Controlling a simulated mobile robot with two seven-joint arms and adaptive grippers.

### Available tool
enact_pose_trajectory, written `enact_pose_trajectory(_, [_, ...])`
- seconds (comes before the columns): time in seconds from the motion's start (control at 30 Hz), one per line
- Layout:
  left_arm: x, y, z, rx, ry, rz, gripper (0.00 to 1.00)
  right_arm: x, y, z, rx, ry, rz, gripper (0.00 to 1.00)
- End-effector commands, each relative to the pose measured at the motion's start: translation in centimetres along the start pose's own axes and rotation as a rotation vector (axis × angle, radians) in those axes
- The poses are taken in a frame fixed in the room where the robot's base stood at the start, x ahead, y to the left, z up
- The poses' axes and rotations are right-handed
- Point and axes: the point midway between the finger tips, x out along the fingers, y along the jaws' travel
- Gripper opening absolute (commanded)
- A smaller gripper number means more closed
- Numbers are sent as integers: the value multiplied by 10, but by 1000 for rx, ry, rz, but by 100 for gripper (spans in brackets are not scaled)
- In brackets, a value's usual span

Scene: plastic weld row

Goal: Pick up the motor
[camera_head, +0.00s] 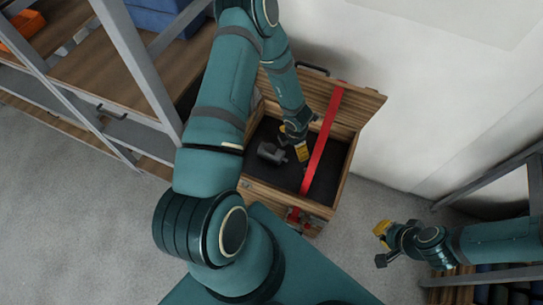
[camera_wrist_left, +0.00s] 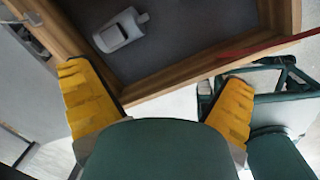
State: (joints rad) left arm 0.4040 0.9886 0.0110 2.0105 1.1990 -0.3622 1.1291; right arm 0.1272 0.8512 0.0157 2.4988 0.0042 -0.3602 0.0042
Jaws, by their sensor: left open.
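The motor (camera_head: 271,152) is a small grey block-like part lying on the dark floor of an open wooden crate (camera_head: 262,190). In the left wrist view the motor (camera_wrist_left: 122,32) lies beyond my fingertips, towards the upper left. My left gripper (camera_head: 293,143) is over the crate, just right of the motor in the head view. Its yellow fingers are spread wide with nothing between them, as the left wrist view (camera_wrist_left: 155,78) shows. My right gripper (camera_head: 382,245) is outside the crate at the lower right; its jaw opening is unclear.
A red strap (camera_head: 322,145) runs across the crate on the right of the motor. The crate's lid (camera_head: 350,100) stands open at the back near a white wall. Shelving (camera_head: 125,65) stands at the left, and another rack (camera_head: 490,180) at the right.

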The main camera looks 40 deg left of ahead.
Motion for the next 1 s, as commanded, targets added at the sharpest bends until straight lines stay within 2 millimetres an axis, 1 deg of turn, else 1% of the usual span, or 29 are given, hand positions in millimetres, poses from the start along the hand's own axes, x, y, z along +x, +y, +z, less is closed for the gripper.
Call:
enact_pose_trajectory(0.03, [13,13,-4,-184,18,5,100,6,2,1,0,-2,0,0])
enact_pose_trajectory(0.07, [19,19,-6,-301,30,7,100,7,3,2,-1,-2,0,0])
enact_pose_trajectory(0.1, [26,28,-9,-458,45,10,100,10,4,2,-1,-3,0,0])
enact_pose_trajectory(0.17, [37,42,-13,-692,63,17,100,13,5,3,-2,-5,0,0])
enact_pose_trajectory(0.2, [44,50,-16,-849,75,20,100,15,6,4,-2,-6,0,0])
enact_pose_trajectory(0.27, [54,62,-20,-1081,92,26,100,18,7,5,-3,-7,-1,0])
enact_pose_trajectory(0.3, [61,69,-23,-1231,101,29,100,21,8,5,-3,-8,-1,0])
enact_pose_trajectory(0.4, [75,85,-29,-1573,121,35,100,25,10,6,-5,-11,-1,0])
enact_pose_trajectory(0.5, [85,98,-33,-1847,136,38,100,29,11,7,-5,-12,-1,0])
enact_pose_trajectory(0.6, [92,107,-36,-2038,147,38,100,31,12,8,-6,-14,-2,0])
enact_pose_trajectory(0.7, [96,111,-37,-2147,154,38,100,32,12,8,-6,-14,-2,0])
enact_pose_trajectory(0.77, [100,112,-38,-2179,157,38,100,33,12,8,-7,-14,-2,0])
enact_pose_trajectory(0.87, [114,111,-40,-2193,160,39,100,36,14,8,-7,-13,-2,0])
enact_pose_trajectory(1.0, [142,108,-42,-2191,159,38,100,44,16,8,-7,-10,-1,0])
